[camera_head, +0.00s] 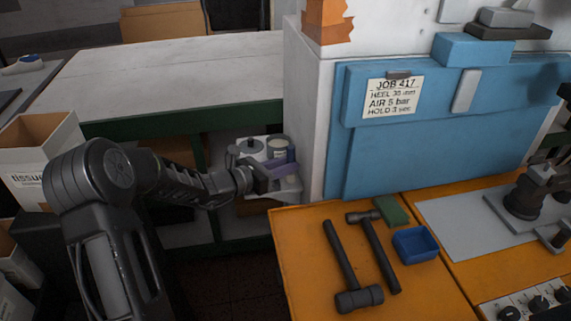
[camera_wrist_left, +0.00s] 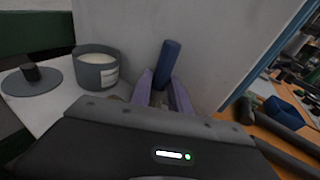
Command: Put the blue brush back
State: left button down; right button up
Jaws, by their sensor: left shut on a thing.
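My left gripper (camera_head: 287,169) reaches over a small light shelf (camera_head: 254,190) beside the white wall block. It also shows in the wrist view (camera_wrist_left: 163,92), with its purple fingers shut on the blue brush (camera_wrist_left: 168,62). The brush's blue handle stands up between the fingers, slightly tilted; its lower end is hidden by the gripper. A grey pot (camera_wrist_left: 97,72) with pale contents and a white label stands open on the shelf, left of the brush and apart from it. A round grey lid (camera_wrist_left: 32,80) with a dark knob lies left of the pot. My right gripper is not in view.
The white wall block (camera_head: 305,110) rises close to the gripper. An orange bench (camera_head: 290,245) at right carries two hammers (camera_head: 345,265), a green block (camera_head: 391,210) and a blue tray (camera_head: 415,245). A tissue box (camera_head: 40,150) stands at left. The pale tabletop (camera_head: 180,75) behind is clear.

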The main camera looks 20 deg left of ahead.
pick_arm(q)
jog(key=shift+f, duration=0.2)
jog(key=c, duration=1.2)
grip_release()
jog(key=shift+r, duration=0.1)
jog(key=shift+c, duration=0.2)
jog(key=shift+r, duration=0.25)
jog(key=v, duration=1.2)
jog(key=shift+b, duration=0.45)
jog(key=shift+f, duration=0.15)
